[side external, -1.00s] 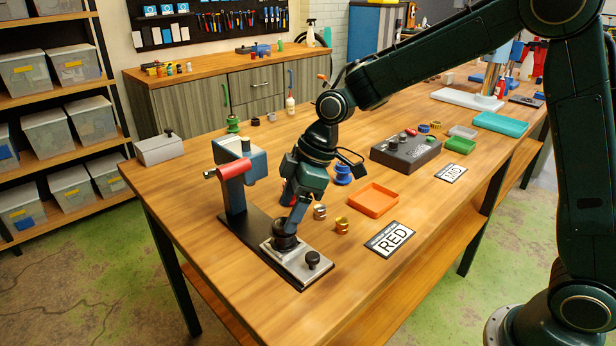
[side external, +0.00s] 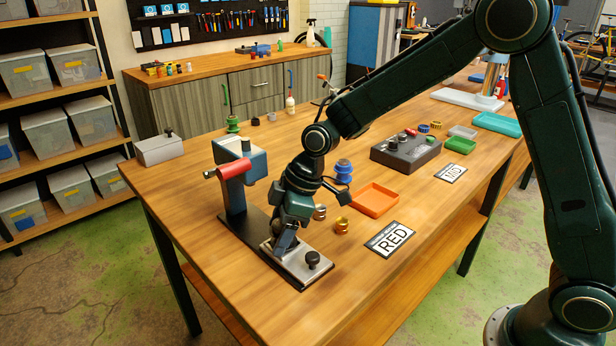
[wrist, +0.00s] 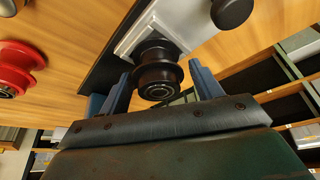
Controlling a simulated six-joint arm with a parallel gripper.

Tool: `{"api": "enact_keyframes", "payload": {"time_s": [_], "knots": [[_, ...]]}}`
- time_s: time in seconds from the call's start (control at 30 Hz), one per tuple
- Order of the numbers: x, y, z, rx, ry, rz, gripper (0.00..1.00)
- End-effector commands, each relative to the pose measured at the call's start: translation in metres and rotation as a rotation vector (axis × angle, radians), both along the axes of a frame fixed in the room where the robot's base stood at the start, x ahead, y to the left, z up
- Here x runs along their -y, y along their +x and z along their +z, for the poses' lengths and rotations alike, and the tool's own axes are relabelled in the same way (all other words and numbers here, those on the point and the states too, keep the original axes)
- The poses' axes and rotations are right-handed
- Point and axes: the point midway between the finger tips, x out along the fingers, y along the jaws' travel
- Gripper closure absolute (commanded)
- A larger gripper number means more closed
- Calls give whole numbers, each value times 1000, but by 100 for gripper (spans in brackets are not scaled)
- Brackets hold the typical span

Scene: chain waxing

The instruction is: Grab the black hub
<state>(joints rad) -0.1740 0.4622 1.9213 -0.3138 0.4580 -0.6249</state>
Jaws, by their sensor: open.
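The black hub (wrist: 157,74) is a dark flanged spool on the metal plate of the fixture (wrist: 185,22) in the wrist view. My gripper (wrist: 159,84) is open, with one blue-grey finger on each side of the hub; I cannot tell whether either finger touches it. In the side view, my gripper (side external: 284,240) is low over the metal plate (side external: 305,265) and mostly hides the hub.
A black knob (side external: 312,258) stands on the plate's near end. A red-handled press (side external: 232,180) rises just left of my gripper.

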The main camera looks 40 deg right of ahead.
Motion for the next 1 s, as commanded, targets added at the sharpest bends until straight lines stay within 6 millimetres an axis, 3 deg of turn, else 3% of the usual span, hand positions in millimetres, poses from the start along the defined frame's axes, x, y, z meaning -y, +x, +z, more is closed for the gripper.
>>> {"api": "enact_keyframes", "payload": {"time_s": [0.43, 0.67, 1.0], "knots": [[0, 0, 0, 0, 0, 0, 35], [0, 0, 0, 0, 0, 0, 80], [0, 1, 4, 3, 0, 0, 82]]}}
